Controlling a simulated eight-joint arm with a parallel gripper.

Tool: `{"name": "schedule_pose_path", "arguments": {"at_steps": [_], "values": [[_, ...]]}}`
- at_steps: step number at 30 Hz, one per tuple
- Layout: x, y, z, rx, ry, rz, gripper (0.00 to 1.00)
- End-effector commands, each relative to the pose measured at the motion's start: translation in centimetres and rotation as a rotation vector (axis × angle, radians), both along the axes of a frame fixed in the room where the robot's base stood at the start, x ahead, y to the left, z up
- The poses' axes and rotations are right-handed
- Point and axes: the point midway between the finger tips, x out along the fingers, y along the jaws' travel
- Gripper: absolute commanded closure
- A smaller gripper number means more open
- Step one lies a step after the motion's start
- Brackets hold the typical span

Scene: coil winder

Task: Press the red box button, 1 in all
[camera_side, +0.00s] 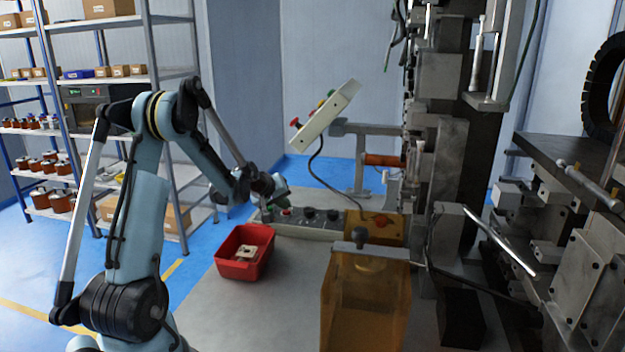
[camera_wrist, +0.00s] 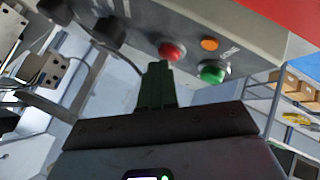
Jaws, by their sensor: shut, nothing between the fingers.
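The control box (camera_side: 345,230) is a long, low grey box on the bench in the side view. Its red button (camera_side: 287,211) is near the left end, just below my gripper (camera_side: 268,205). In the wrist view the red button (camera_wrist: 171,50) is a round cap just beyond the tips of my gripper (camera_wrist: 157,68). The green fingers are together and empty. The tips look very close to the button; I cannot tell whether they touch it.
A green button (camera_wrist: 213,72), an orange lamp (camera_wrist: 209,44) and black knobs (camera_wrist: 108,33) flank the red button. A red bin (camera_side: 244,262) stands in front of the box. A tilted panel (camera_side: 328,115) with coloured buttons rises behind. The winder machine (camera_side: 450,170) blocks the right.

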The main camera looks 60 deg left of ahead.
Motion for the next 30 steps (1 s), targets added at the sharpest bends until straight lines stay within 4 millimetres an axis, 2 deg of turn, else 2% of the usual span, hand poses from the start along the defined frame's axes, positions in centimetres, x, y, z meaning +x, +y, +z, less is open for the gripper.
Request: {"name": "schedule_pose_path", "arguments": {"at_steps": [11,22,30], "values": [[0.0,0.0,0.0,-0.001,0.000,-0.001,1.00],[0.0,0.0,1.5,-0.001,0.000,-0.001,1.00],[0.0,0.0,1.6,0.000,0.000,0.000,1.00]]}}
